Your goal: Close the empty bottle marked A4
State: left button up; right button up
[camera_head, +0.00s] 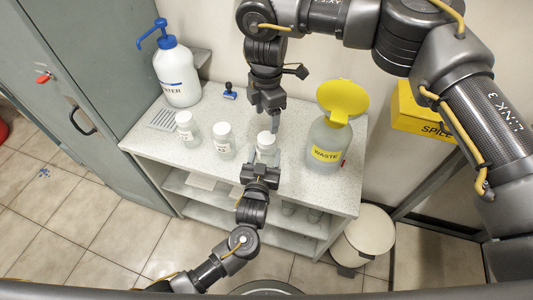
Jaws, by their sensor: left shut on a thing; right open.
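Three clear bottles with white caps stand in a row on the speckled bench top: a left one (187,133), a middle one (223,146) and a right one (266,152). Their labels are too small to read surely, so I cannot tell which is A4. My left gripper (262,166) is shut on the right bottle from the front and hides its lower part. A white cap (266,137) shows at the top of this bottle. My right gripper (273,116) points down just above and behind that cap, open. I cannot tell whether it touches the cap.
A white water bottle (178,82) with a blue pump stands at the back left. A small blue-black item (229,92) is behind the middle bottle. A grey waste container (326,145) with its yellow lid raised stands to the right. Grey cabinet doors (85,70) flank the left.

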aim_at(266, 137)
jog(key=shift+w+r, duration=0.1)
jog(key=shift+r, duration=0.05)
jog(key=n, duration=0.8)
jog(key=d+n, duration=0.1)
jog(key=n, duration=0.3)
jog(key=shift+w+n+t, duration=0.3)
jog(key=shift+w+n, duration=0.1)
jog(key=shift+s+a+n, duration=0.15)
jog(key=shift+s+n, duration=0.05)
jog(key=shift+n, duration=0.8)
jog(key=n, duration=0.3)
jog(key=shift+s+a, duration=0.3)
jog(key=shift+a, duration=0.05)
jog(key=shift+f, duration=0.2)
jog(key=shift+f, duration=4)
jog(key=shift+c, duration=0.3)
